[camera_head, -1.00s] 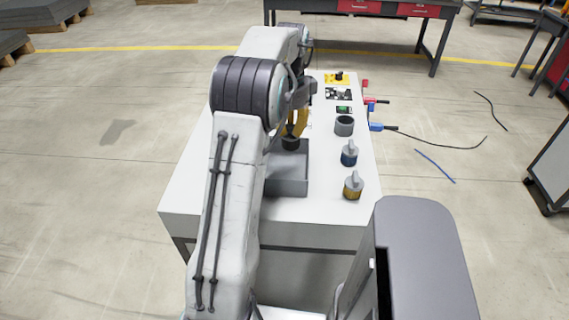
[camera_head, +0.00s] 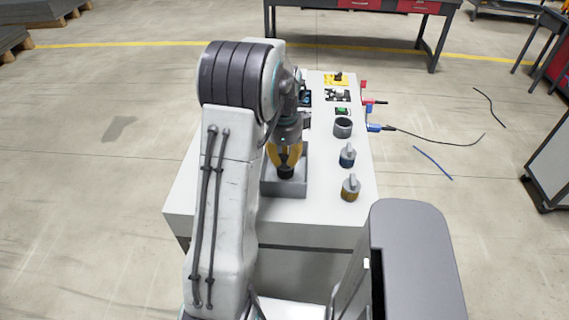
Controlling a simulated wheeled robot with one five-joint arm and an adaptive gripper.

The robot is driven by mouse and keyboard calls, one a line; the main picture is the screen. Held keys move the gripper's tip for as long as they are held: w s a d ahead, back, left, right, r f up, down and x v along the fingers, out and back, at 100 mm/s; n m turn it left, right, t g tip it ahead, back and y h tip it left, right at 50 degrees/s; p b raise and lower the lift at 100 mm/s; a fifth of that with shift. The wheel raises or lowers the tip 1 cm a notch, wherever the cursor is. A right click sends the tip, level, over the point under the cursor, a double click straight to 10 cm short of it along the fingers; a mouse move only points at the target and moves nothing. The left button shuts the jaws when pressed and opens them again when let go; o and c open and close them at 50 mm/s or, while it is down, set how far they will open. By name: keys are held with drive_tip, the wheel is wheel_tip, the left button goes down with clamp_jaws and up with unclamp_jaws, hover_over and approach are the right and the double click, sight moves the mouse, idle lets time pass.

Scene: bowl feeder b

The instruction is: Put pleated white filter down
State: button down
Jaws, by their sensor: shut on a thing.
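My gripper (camera_head: 285,163) has yellow fingers and points down over the grey open box (camera_head: 298,190) on the white table. It is shut on a small dark round thing (camera_head: 286,172), which shows at the fingertips within the outline of the box. I cannot tell whether this thing touches the box floor. No white pleats can be made out on it, and the fingers cover part of it.
To the right of the box stand a grey cup (camera_head: 343,127), a blue part with a grey handle (camera_head: 347,155) and a yellow-brown one (camera_head: 350,188). Small devices, a yellow plate (camera_head: 335,80) and red and blue clamps with cables lie farther back. The table's front strip is clear.

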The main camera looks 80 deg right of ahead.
sight(285, 164)
drive_tip(key=shift+f+p, duration=0.45)
drive_tip(key=shift+p, duration=0.35)
drive_tip(key=shift+f, duration=1.25)
drive_tip(key=c, duration=1.2)
unclamp_jaws()
